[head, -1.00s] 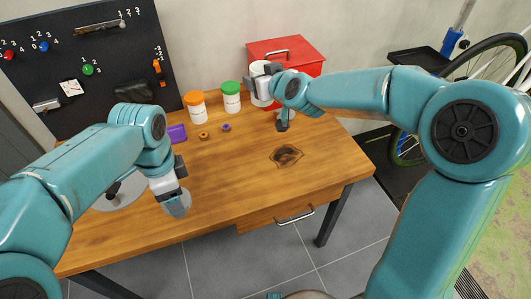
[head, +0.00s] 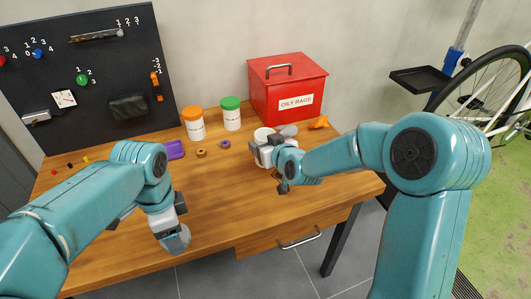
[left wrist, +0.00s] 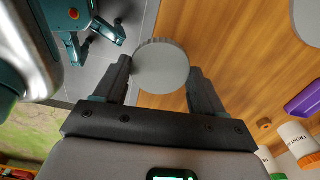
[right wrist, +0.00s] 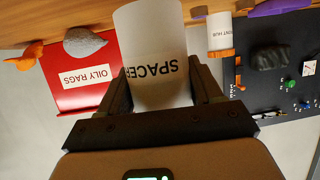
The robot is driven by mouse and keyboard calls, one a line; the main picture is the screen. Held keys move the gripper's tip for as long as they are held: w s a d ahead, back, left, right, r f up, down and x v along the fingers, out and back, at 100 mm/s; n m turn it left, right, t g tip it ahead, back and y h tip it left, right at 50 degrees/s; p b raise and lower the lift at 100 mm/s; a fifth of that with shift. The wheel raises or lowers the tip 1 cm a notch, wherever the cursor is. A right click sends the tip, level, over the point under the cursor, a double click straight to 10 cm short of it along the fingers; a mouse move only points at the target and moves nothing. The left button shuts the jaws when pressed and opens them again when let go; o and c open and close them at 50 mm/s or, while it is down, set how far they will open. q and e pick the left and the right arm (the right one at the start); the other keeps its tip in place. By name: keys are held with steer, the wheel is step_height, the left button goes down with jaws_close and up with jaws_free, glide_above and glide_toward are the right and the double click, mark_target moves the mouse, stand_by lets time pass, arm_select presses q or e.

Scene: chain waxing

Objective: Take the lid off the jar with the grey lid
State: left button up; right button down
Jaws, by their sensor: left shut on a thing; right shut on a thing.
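The white jar (head: 264,134), with SPACER on its label, is in my right gripper (head: 267,153). In the right wrist view the jar (right wrist: 152,40) sits between the fingers; its lid end is not clearly seen. It is at the table's right, in front of the red box; I cannot tell if it touches the tabletop. The grey lid (head: 177,240) is apart from the jar, at the table's front edge, held in my left gripper (head: 172,222). The left wrist view shows the ridged round lid (left wrist: 161,67) between the fingers.
A jar with an orange lid (head: 194,125) and one with a green lid (head: 231,114) stand at the back. The red OILY RAGS box (head: 290,90) is behind my right gripper, with a grey lump (head: 288,130) and orange piece (head: 319,122) near it. The mid-table is clear.

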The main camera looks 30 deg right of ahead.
steer(key=shift+f, duration=1.3)
steer(key=shift+f+b, duration=0.2)
steer(key=shift+b, duration=0.15)
steer(key=shift+c, duration=1.2)
jaws_free()
steer(key=shift+o, duration=0.3)
steer(key=shift+r, duration=0.1)
steer(key=shift+r, duration=0.1)
